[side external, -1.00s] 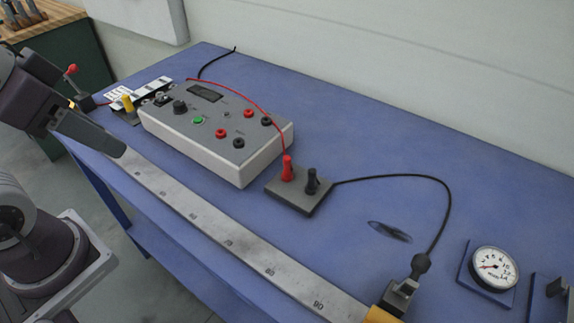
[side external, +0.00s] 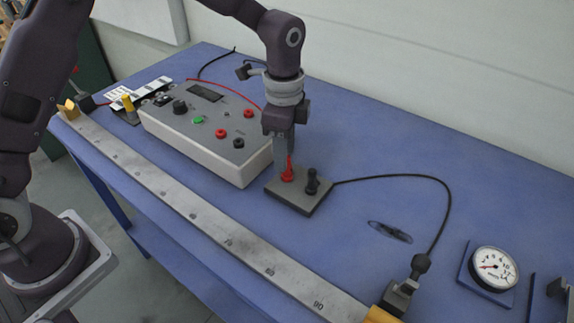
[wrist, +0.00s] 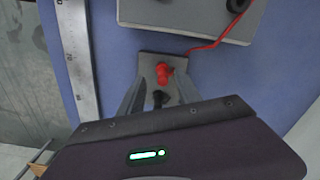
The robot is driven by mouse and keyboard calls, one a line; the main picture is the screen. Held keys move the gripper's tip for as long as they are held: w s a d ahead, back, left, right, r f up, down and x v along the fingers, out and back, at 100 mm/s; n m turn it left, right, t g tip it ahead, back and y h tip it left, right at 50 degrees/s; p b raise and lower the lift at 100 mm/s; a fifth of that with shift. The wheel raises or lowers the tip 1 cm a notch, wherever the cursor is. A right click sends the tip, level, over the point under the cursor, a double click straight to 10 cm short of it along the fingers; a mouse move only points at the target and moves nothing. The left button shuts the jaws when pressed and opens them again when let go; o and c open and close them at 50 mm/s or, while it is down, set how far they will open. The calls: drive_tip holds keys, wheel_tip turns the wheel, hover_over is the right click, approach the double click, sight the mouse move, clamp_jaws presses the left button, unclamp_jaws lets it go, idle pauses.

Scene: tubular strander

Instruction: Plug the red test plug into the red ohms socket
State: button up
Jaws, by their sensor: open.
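The grey meter box (side external: 190,146) stands behind and to the left. It has two red sockets, a front one (side external: 221,133) and a back one (side external: 248,114). Their labels are too small to read. My gripper hides the box's back right corner.
A black plug (side external: 312,181) stands beside the red one in the grey block (side external: 300,203), its black lead running right to a clamp (side external: 400,294). A long steel ruler (side external: 205,217) lies in front. A dial gauge (side external: 494,267) is at the right.

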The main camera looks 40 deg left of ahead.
sight(287, 174)
drive_tip(key=f, duration=0.4)
drive_tip(key=shift+w+d+f, duration=0.2)
drive_tip(key=shift+w, duration=0.05)
clamp_jaws()
wheel_tip(287, 174, up, 10)
drive_tip(key=w+a+r, duration=0.1)
drive_tip(key=w+a, duration=0.3)
drive_tip(key=a, duration=0.4)
drive_tip(key=w+a+r, duration=0.2)
drive_tip(key=w+a, duration=0.1)
drive_tip(key=a, duration=0.6)
drive_tip(key=shift+w+a+r, duration=0.15)
drive_tip(key=shift+w+a, duration=0.05)
drive_tip(key=shift+w, duration=0.15)
